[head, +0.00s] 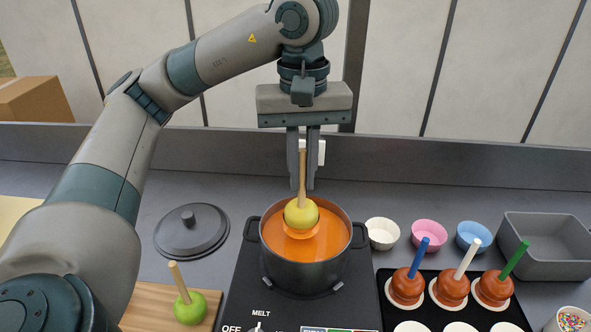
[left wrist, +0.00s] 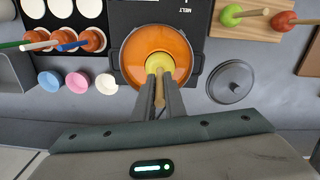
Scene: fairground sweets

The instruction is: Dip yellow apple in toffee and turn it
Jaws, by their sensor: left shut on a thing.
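The yellow apple (head: 301,212) is at the toffee (head: 325,243) in the dark pot (head: 307,272). Its upper part is yellow-green, and its underside shows orange. I cannot tell how deep it sits. Its wooden stick (head: 302,170) points up, nearly upright. My left gripper (head: 303,184) is above the pot, shut on this stick. In the left wrist view the apple (left wrist: 160,62) is over the orange toffee (left wrist: 133,55), with the stick (left wrist: 159,92) between the fingers. My right gripper is not in view.
The pot stands on a black hob (head: 245,290). A lid (head: 178,238) lies left. A board (head: 148,308) holds a green apple (head: 190,308) and a red one (left wrist: 284,24). Right are small cups (head: 429,234), a black tray (head: 385,278) with coated apples, and a grey bin (head: 560,270).

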